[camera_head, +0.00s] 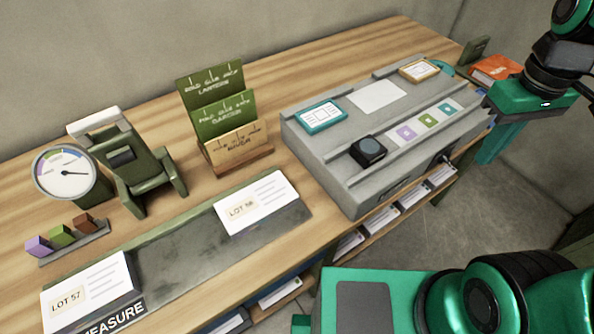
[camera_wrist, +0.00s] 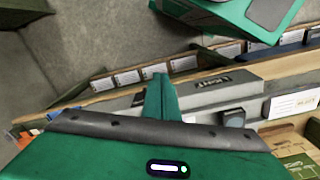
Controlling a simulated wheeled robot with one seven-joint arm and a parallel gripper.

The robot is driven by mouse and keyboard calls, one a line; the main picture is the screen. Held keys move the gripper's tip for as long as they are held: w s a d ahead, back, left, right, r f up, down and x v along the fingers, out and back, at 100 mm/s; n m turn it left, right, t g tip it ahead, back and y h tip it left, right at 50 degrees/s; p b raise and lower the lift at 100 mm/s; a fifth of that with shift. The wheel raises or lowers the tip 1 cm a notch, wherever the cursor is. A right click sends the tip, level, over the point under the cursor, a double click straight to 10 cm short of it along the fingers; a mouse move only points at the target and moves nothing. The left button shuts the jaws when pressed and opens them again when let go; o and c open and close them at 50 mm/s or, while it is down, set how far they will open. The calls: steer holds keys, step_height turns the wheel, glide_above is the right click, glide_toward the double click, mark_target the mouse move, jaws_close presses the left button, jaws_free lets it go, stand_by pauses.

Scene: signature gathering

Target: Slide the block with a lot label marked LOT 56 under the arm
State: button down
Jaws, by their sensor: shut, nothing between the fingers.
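The block with the LOT 56 label (camera_head: 256,203) is white and lies at the right end of a dark grey tray marked MEASURE (camera_head: 180,250). Another white block, labelled LOT 57 (camera_head: 92,292), lies at the tray's left end. A green press-like device with a white-topped arm (camera_head: 128,155) stands behind the tray, beside a round dial gauge (camera_head: 72,172). My gripper (camera_head: 488,150) is shut and empty at the right, beyond the grey console and far from both blocks. In the wrist view my gripper (camera_wrist: 160,78) shows its fingers together. A white labelled block (camera_wrist: 293,103) shows at that view's right edge.
A raised grey console (camera_head: 345,180) with a dark knob block (camera_head: 368,151) and cards stands between my gripper and the tray. Small coloured blocks (camera_head: 62,236) sit at left. Shelves with cards run below the table's front edge.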

mark_target(221, 224)
steer(key=w+a+n, duration=0.2)
steer(key=a+n, duration=0.1)
steer(key=a, duration=0.2)
steer(key=w+a+n, duration=0.2)
steer(key=a+n, duration=0.2)
steer(key=a, duration=0.2)
steer(key=w+a+f+n, duration=0.1)
steer(key=w+a+n, duration=0.1)
steer(key=a+n, duration=0.2)
steer(key=shift+a, duration=0.7)
steer(key=a+n, duration=0.1)
steer(key=a, duration=0.1)
steer(key=a+n, duration=0.2)
steer(key=a, duration=0.1)
steer(key=a+f+n, duration=0.1)
steer(key=a, duration=0.2)
steer(key=shift+s+n, duration=0.1)
steer(key=shift+n, duration=0.3)
steer(key=s+a+f+n, duration=0.2)
steer(key=s+a+n, duration=0.2)
steer(key=a+n, duration=0.55)
steer(key=f+m, duration=0.1)
steer(key=f, duration=0.2)
steer(key=a+f, duration=0.1)
steer(key=f, duration=0.2)
steer(key=a+f+m, duration=0.1)
steer(key=f, duration=0.3)
steer(key=shift+a+m, duration=0.25)
steer(key=shift+m, duration=0.1)
steer(key=shift+a+r, duration=0.1)
